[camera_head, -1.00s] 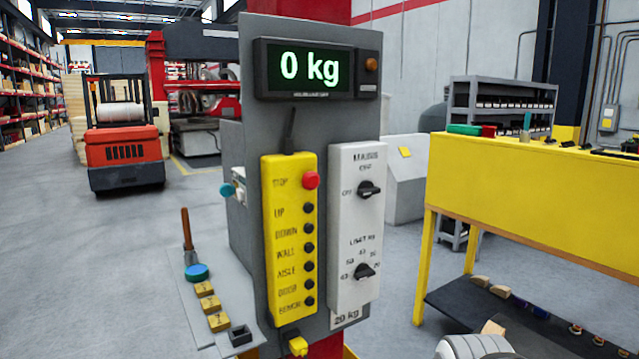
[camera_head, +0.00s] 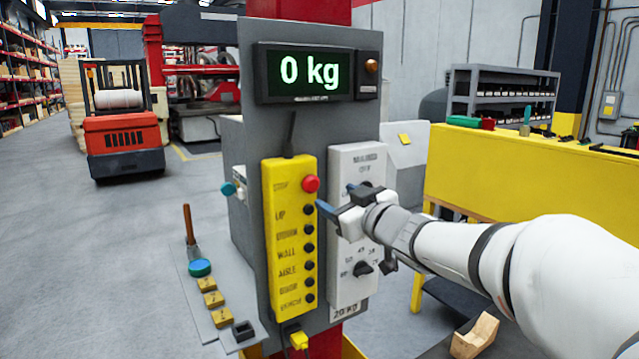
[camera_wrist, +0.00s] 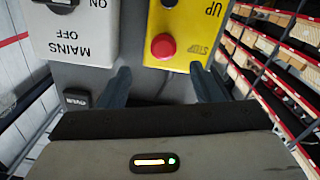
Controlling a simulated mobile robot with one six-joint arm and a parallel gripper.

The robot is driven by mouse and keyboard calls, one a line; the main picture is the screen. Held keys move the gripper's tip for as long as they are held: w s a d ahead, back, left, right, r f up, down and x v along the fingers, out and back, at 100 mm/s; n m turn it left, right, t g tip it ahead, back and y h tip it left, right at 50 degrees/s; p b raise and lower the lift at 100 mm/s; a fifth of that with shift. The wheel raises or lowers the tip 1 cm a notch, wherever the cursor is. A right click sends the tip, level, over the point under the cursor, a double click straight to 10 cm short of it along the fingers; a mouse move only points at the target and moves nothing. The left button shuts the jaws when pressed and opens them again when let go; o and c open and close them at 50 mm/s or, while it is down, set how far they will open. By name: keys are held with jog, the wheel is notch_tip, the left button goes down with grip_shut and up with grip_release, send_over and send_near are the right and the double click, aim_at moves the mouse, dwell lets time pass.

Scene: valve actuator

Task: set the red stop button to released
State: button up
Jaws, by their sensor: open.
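The red stop button (camera_head: 311,184) is a round knob at the top of the yellow control box (camera_head: 267,230), beside the word STOP. It also shows in the wrist view (camera_wrist: 163,46), beyond and between my finger tips. Whether it is pressed in or out I cannot tell. My gripper (camera_head: 335,198) is in front of the panel, just right of and slightly below the button in the head view. Its two blue-grey fingers (camera_wrist: 162,88) are apart with nothing between them. They look clear of the button.
The white mains box (camera_head: 345,290) with black rotary knobs stands right of the yellow box, partly hidden by my arm. A display (camera_head: 310,72) above reads 0 kg. A small shelf (camera_head: 222,315) with blocks is lower left. A yellow bench (camera_head: 520,185) stands right.

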aim_at(313, 185)
jog(key=x, duration=0.8)
jog(key=shift+s+a+r+p, duration=0.15)
jog(key=shift+p, duration=0.25)
